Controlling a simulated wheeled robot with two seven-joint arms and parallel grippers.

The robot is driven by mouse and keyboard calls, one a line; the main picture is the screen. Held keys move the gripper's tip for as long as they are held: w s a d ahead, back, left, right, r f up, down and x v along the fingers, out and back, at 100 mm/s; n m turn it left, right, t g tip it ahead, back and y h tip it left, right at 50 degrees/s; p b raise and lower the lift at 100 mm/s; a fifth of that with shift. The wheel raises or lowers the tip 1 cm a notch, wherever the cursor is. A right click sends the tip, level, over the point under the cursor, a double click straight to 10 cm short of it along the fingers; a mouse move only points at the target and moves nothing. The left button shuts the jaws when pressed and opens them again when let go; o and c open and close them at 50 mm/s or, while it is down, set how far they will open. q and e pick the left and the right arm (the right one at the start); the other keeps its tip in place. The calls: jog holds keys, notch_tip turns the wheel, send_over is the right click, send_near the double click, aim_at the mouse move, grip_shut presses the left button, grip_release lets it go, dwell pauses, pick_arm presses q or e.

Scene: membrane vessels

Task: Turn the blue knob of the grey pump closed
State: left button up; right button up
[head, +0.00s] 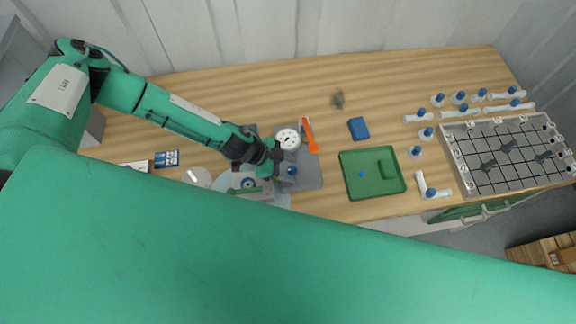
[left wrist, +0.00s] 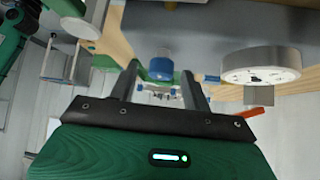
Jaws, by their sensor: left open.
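The grey pump (head: 285,187) sits on a grey mat near the middle of the table, partly hidden by my left arm and my green body. In the left wrist view the blue knob (left wrist: 161,66) appears between the two dark fingertips. My left gripper (head: 276,168) is open beside the knob; I cannot tell whether a finger touches it. A white round gauge (head: 288,138) stands behind the knob, and it shows at the right of the wrist view (left wrist: 262,66). My right gripper is not in view.
An orange-handled tool (head: 310,136) lies near the gauge. A green tray (head: 350,190) and a blue block (head: 358,128) are to the right. A grey grid frame (head: 457,159) with several white, blue-capped fittings stands further right.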

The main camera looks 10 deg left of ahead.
pick_arm(q)
jog(key=shift+c, duration=0.4)
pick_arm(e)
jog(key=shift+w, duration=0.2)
pick_arm(q)
jog(key=c, duration=0.9)
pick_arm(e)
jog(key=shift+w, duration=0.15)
